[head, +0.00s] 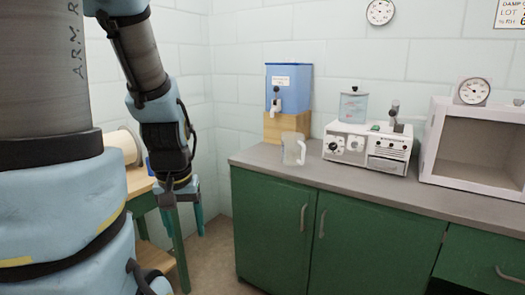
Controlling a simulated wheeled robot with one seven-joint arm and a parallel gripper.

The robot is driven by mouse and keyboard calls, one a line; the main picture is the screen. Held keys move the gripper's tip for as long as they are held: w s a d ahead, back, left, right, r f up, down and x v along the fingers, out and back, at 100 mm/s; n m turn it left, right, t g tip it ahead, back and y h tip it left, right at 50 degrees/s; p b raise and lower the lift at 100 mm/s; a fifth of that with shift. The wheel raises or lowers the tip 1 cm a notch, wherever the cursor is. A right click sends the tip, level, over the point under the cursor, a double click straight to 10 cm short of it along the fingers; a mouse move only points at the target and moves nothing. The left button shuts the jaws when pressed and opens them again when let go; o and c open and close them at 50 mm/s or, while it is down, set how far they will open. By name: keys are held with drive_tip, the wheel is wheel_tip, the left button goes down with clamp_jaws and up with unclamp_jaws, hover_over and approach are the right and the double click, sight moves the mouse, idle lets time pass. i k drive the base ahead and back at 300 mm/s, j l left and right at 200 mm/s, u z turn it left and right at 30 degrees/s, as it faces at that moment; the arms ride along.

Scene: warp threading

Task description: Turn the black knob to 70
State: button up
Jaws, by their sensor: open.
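The black knob (333,146) is on the left of the front panel of a white instrument (368,143) on the counter. Its pointer and scale marks are too small to read. A pale dial (354,145) sits just right of the knob. My gripper (183,218) hangs pointing down at the left, in front of the counter's left end. It is open and empty, with its teal fingers apart, and is well away from the knob.
A clear jug (292,149) stands on the grey counter (262,158), left of the instrument. A blue dispenser (288,88) sits on a wooden block (286,127) behind it. A white open-fronted cabinet (430,150) stands right. Green cupboards (275,220) are below.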

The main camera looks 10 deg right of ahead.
sight(333, 146)
drive_tip(key=l+u, duration=0.2)
drive_tip(key=l, duration=0.3)
drive_tip(key=k+l+u, duration=0.2)
drive_tip(key=l, duration=0.3)
drive_tip(key=l+u, duration=0.2)
drive_tip(key=l, duration=0.3)
